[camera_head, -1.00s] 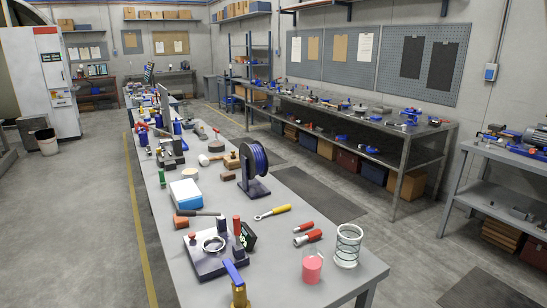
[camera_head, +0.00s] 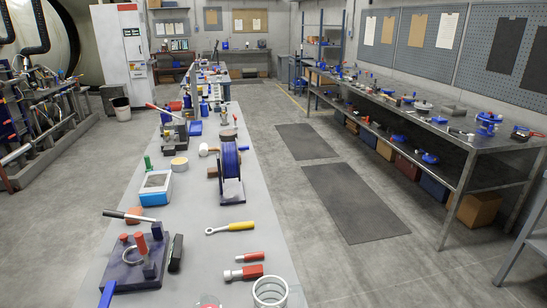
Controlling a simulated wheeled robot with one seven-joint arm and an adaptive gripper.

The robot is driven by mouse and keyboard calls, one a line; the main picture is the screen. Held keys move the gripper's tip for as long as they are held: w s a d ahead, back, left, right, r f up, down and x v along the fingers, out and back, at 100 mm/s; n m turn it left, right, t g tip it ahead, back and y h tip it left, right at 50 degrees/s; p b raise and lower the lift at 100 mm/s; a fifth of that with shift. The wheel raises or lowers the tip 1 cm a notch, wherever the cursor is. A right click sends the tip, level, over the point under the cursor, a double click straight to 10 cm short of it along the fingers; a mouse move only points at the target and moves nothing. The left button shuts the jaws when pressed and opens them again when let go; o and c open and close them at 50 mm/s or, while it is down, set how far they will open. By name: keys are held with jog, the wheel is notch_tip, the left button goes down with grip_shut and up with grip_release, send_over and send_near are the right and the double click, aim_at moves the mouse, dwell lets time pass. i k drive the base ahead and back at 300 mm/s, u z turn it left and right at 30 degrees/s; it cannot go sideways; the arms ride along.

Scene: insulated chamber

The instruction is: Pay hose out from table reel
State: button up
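The table reel (camera_head: 231,165) stands upright on the long grey table (camera_head: 207,240), a little right of the table's middle line. It has a dark stand with a flat base plate, and blue hose is wound on it. I cannot make out a loose hose end. My gripper is not in this view.
Near the reel are a blue and white box (camera_head: 156,188), a yellow-handled ratchet (camera_head: 230,228), red-handled tools (camera_head: 244,272), a clear ribbed cylinder (camera_head: 270,291) and a dark clamp fixture (camera_head: 137,262). Floor is open left of the table; dark mats (camera_head: 353,201) lie right, before a workbench (camera_head: 440,143).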

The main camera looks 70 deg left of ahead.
aim_at(230, 155)
jog(key=i, duration=1.3)
jog(key=u, duration=3.2)
jog(key=k, duration=0.5)
jog(key=z, duration=1.55)
jog(key=i, duration=1)
jog(key=u, duration=0.1)
